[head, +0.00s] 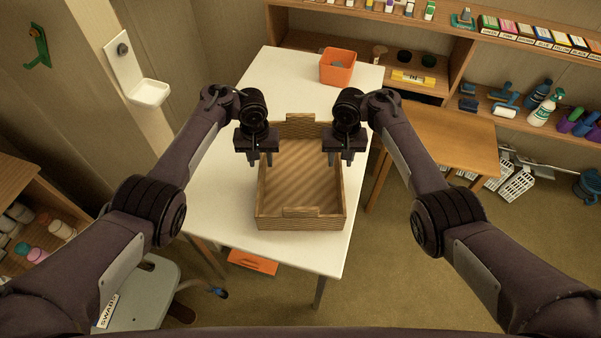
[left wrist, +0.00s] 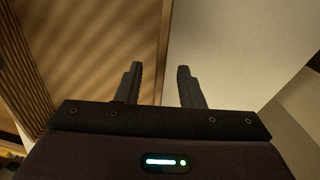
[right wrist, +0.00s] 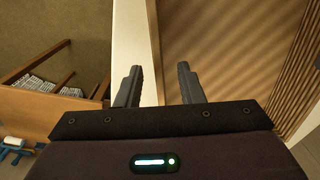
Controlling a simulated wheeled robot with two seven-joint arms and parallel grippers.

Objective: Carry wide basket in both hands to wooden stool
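The wide basket (head: 300,215), a brown striped open box, stands on the white table (head: 225,205) and looks empty. My left gripper (head: 261,160) is over its left wall, fingers pointing down and apart. In the left wrist view the basket's rim (left wrist: 165,45) runs between the open fingers. My right gripper (head: 342,160) is over the right wall. In the right wrist view the rim (right wrist: 154,45) also runs between open fingers. Whether the fingers reach below the rim is unclear. The wooden stool (head: 450,135), with a flat square top, stands right of the table and looks clear.
An orange bin (head: 338,67) stands at the table's far end. A shelf (head: 490,110) with bottles and tools runs behind the stool. White racks (head: 515,185) are on the floor right of it. A grey chair (head: 145,290) is at the lower left. Floor at the lower right is free.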

